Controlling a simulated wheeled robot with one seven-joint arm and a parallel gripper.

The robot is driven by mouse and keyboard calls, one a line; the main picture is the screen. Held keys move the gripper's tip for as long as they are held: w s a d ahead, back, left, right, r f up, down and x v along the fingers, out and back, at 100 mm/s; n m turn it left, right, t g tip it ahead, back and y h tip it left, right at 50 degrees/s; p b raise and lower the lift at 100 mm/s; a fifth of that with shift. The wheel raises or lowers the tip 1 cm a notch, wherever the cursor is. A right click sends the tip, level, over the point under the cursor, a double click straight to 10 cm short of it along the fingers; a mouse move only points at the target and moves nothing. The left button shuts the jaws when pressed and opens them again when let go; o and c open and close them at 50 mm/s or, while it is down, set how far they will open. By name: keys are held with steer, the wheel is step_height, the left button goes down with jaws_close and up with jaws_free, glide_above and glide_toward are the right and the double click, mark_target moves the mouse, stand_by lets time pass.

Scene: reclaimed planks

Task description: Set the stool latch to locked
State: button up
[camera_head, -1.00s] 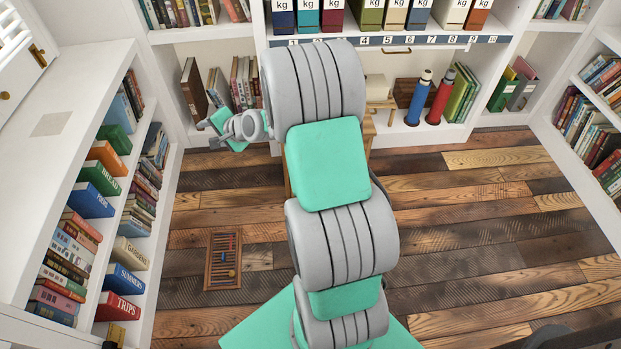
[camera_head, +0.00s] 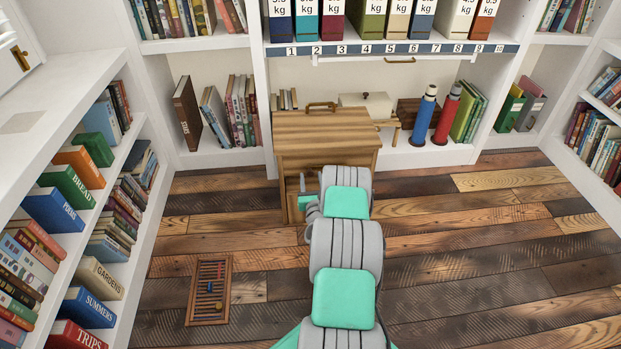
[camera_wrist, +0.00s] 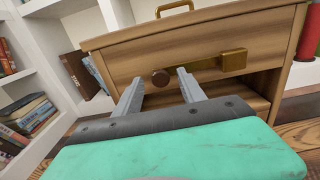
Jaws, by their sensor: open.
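The wooden stool (camera_head: 326,143) is box-shaped, with a brass handle on top, and stands on the floor before the shelves. In the wrist view its front panel (camera_wrist: 130,62) fills the upper middle. A brass latch bar with a block (camera_wrist: 233,61) lies across that panel at the right. A round dark brown knob (camera_wrist: 161,78) shows left of the bar, between my fingertips in the picture. My gripper (camera_wrist: 159,80) is open and points at the panel. I cannot tell whether the fingers touch the knob.
Bookshelves stand at left (camera_head: 92,215) and right. The back shelf holds a blue bottle (camera_head: 422,117), a red bottle (camera_head: 446,115) and a white box. An abacus-like frame (camera_head: 210,290) lies on the floor at left. The plank floor at right is clear.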

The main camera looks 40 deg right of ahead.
steer(key=shift+x, duration=0.9)
steer(key=shift+c, duration=0.6)
jaws_close()
